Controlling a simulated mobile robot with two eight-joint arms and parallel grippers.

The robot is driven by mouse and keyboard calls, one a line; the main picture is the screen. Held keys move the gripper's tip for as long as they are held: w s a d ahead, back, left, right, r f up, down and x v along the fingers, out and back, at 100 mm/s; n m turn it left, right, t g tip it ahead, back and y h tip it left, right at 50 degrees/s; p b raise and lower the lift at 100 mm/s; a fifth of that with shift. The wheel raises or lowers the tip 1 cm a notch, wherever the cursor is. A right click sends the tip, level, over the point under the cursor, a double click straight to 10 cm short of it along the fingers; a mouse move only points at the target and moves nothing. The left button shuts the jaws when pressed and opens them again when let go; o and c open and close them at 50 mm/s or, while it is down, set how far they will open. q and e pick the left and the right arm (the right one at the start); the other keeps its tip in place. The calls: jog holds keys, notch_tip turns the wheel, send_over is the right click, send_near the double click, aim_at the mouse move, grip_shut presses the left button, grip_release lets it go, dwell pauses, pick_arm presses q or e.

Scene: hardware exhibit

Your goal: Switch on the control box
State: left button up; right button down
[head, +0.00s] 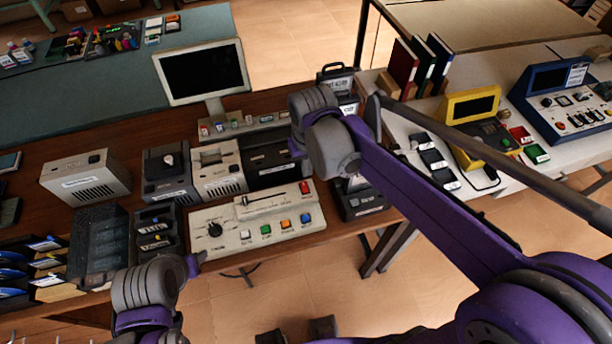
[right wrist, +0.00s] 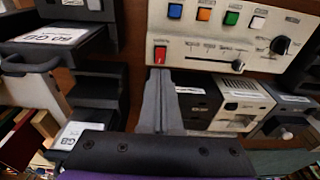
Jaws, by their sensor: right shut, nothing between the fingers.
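The control box (head: 232,238) is a cream panel with a black knob, a row of coloured buttons, a slider and a red switch (head: 304,187). It lies on the wooden table's front edge. In the right wrist view the control box (right wrist: 222,28) appears turned around, with the red switch (right wrist: 160,54) at its lower left. My right gripper (right wrist: 158,74) is shut and empty, its tips right at the red switch's edge; I cannot tell whether they touch. In the head view my right arm hides most of that hand.
Behind the control box stand a cream device (head: 218,170), a black device (head: 268,152) and a monitor (head: 201,72). A yellow console (head: 470,116) and a blue console (head: 562,100) stand on the right table.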

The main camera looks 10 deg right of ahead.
pick_arm(q)
jog(key=shift+w+r, duration=0.2)
jog(key=shift+w, duration=0.1)
pick_arm(e)
notch_tip(320, 180, up, 4)
jog(key=shift+s+d+r, duration=0.1)
jog(key=shift+r, duration=0.15)
